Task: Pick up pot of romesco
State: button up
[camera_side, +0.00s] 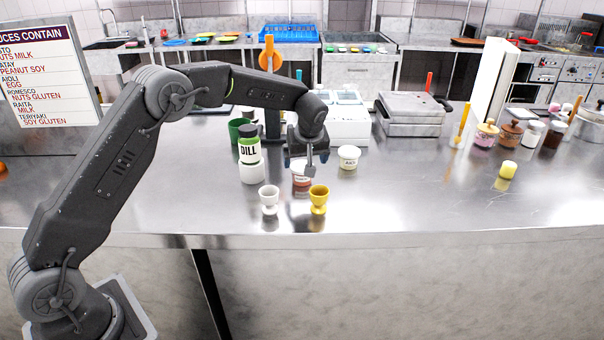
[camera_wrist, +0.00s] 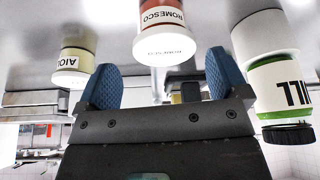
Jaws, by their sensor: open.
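The pot of romesco (camera_wrist: 162,18) is a white-lidded pot with a red-brown band lettered ROMESCO. In the wrist view, which looks upside down, it is at top centre, just beyond the gap between my fingers. In the side view the romesco pot (camera_side: 301,181) stands on the steel counter, partly hidden by my gripper. My gripper (camera_side: 309,168) is pointed down close to the pot. In the wrist view the blue fingers of my gripper (camera_wrist: 160,62) are wide apart with nothing between them.
A DILL jar (camera_side: 249,150) stands left of the pot on a white base. An AIOLI pot (camera_wrist: 75,62) is near; a white pot (camera_side: 348,157) stands to the right.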

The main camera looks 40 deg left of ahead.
aim_at(302, 166)
jog(key=x, duration=0.4)
jog(key=shift+s+f, duration=0.25)
jog(key=c, duration=0.9)
